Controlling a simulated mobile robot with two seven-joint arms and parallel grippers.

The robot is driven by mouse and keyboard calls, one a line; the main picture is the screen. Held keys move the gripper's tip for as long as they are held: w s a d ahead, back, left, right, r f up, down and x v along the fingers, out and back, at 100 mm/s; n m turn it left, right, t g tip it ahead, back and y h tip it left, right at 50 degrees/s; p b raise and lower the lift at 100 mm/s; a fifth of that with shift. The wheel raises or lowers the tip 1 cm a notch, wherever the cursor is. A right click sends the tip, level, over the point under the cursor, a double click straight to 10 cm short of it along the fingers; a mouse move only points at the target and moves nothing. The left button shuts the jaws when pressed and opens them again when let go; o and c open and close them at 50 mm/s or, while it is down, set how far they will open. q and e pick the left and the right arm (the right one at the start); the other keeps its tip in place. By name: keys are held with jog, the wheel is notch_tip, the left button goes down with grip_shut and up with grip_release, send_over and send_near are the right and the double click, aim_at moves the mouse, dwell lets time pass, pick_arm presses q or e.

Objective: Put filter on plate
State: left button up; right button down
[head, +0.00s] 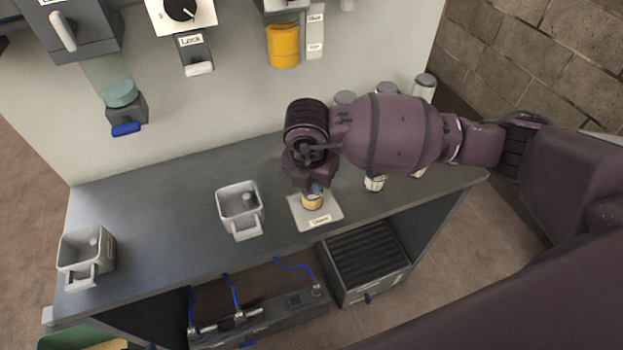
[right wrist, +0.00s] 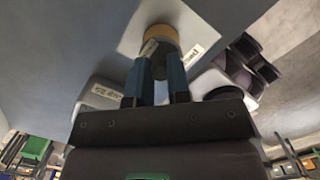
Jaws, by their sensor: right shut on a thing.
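The filter (head: 312,202) is a small cylinder with a tan-yellow band. My right gripper (head: 314,188) points down over the counter and is shut on it. In the right wrist view, the filter (right wrist: 163,37) is between the blue fingertips (right wrist: 158,72), with a pale label on its side. The plate (head: 332,214) is a flat pale square with a label at its front edge. The filter is over the plate, and its lower end appears at or very near the surface; I cannot tell whether it touches. My left gripper is not in view.
A grey handled bin (head: 225,212) stands just left of the plate, and another (head: 68,258) at the counter's left end. Several lidded containers (head: 424,84) stand at the right, partly behind my arm. The counter (head: 160,215) between the bins is clear.

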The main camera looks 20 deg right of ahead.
aim_at(309, 196)
jog(key=shift+f, duration=0.1)
jog(key=c, duration=1.1)
grip_release()
jog(key=r, duration=0.4)
jog(key=r+p, duration=0.1)
jog(key=r, duration=0.3)
jog(key=s+a+r, duration=0.1)
jog(key=r, duration=0.3)
jog(key=shift+r+p, duration=0.15)
jog(key=shift+p, duration=0.2)
